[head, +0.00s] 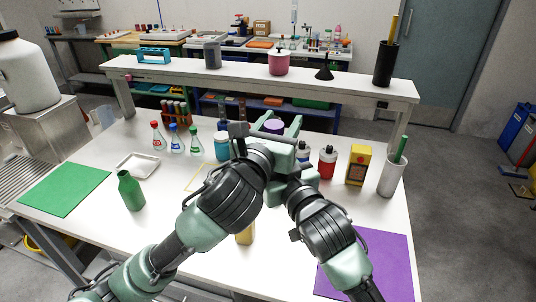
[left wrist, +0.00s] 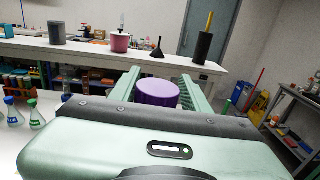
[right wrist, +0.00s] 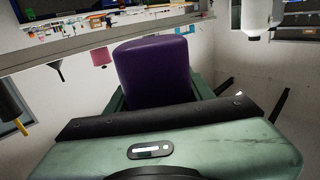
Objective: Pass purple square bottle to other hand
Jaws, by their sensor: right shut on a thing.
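The purple square bottle (head: 273,126) is held up above the middle of the table, mostly hidden behind my grippers in the head view. My right gripper (right wrist: 158,92) is shut on the bottle, whose purple body (right wrist: 153,70) fills the space between its fingers. My left gripper (head: 270,130) is open, with one finger on each side of the bottle. In the left wrist view the round purple top (left wrist: 158,92) shows between the spread left fingers; whether they touch it I cannot tell.
Below stand several flasks (head: 176,140), a green bottle (head: 130,190), a red bottle (head: 327,162), a yellow box (head: 358,166) and a white cup (head: 391,178). A raised shelf (head: 230,72) runs behind. The green mat (head: 64,189) and purple mat (head: 372,262) are bare.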

